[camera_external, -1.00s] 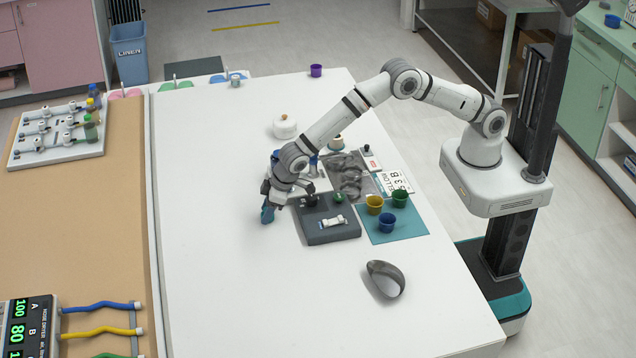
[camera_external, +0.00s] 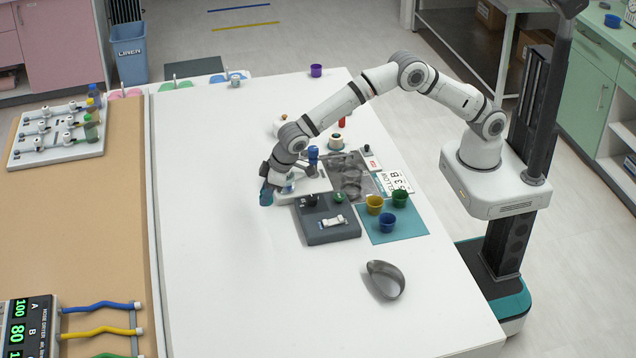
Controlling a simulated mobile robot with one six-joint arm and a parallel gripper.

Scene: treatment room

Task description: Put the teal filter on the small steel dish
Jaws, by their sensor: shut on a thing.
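My gripper (camera_external: 268,187) is at the left of the grey block, over the white table. It is shut on the teal filter (camera_external: 266,198), which hangs at its tip and looks a little above the table top. The fingers partly hide the filter.
A dark grey block (camera_external: 328,236) with small fittings lies right of my gripper. A teal mat (camera_external: 408,236) holds yellow, green and blue cups. A clear grey tray (camera_external: 352,200) and a lettered card (camera_external: 397,181) lie behind. The front left table is clear.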

